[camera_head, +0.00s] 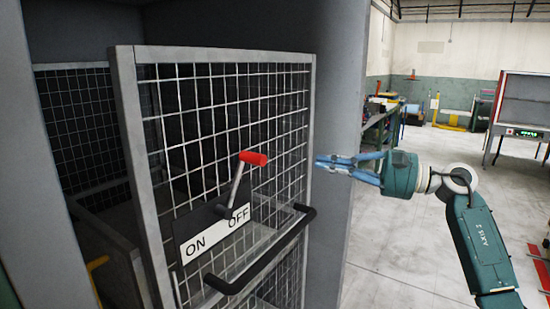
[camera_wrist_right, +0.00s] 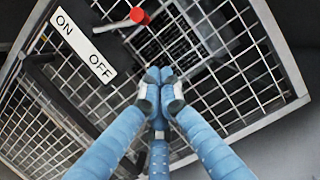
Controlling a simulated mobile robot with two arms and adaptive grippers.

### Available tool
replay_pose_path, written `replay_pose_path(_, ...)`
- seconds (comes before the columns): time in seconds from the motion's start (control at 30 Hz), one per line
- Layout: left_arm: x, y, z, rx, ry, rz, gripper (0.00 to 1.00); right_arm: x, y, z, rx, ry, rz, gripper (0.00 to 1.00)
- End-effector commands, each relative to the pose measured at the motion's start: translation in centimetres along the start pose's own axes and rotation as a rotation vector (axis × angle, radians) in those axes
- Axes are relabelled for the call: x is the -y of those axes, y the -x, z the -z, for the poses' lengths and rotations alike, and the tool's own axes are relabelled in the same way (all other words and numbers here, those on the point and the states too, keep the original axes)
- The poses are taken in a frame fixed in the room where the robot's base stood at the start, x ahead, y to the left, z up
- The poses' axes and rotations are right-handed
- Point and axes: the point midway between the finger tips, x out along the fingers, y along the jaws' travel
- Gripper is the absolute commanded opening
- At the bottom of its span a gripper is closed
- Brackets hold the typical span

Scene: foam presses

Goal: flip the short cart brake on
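The short cart brake is a grey lever (camera_head: 236,188) with a red grip (camera_head: 253,158). It stands up from a white plate (camera_head: 212,232) marked ON at left and OFF at right, and leans to the OFF side. The plate is on the mesh front of the cart (camera_head: 128,110). My right gripper (camera_head: 319,162) is right of the red grip and apart from it, at about its height. Its blue fingers meet at the tips with nothing between them. In the right wrist view the red grip (camera_wrist_right: 139,15) is above the fingertips (camera_wrist_right: 158,80). My left gripper is out of view.
A black handle bar (camera_head: 262,262) juts out below the plate. A grey wall or post (camera_head: 340,120) stands close behind my right gripper. The cart is between grey panels. Open floor (camera_head: 400,250) lies to the right, with a workbench (camera_head: 380,120) further back.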

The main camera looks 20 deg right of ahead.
Motion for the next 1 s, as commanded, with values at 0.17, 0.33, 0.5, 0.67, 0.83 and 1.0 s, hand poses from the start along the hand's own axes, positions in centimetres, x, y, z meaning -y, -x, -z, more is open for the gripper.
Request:
replay_pose_path(0.17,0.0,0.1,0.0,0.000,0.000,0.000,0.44,0.0,-0.2,0.0,0.001,-0.004,0.002,0.00)
replay_pose_path(0.33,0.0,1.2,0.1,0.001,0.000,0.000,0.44,0.3,-2.0,-0.1,0.004,-0.007,0.002,0.00)
replay_pose_path(0.5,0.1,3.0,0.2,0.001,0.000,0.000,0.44,0.6,-5.5,-0.2,0.006,-0.009,0.004,0.00)
replay_pose_path(0.67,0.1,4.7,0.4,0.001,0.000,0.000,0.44,0.6,-9.1,-0.2,0.005,-0.011,0.004,0.00)
replay_pose_path(0.83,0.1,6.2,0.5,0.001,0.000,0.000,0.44,0.3,-10.6,-1.7,0.003,-0.006,0.001,0.00)
replay_pose_path(1.0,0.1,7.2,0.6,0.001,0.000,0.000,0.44,0.2,-10.9,-3.3,0.001,-0.006,0.002,0.00)
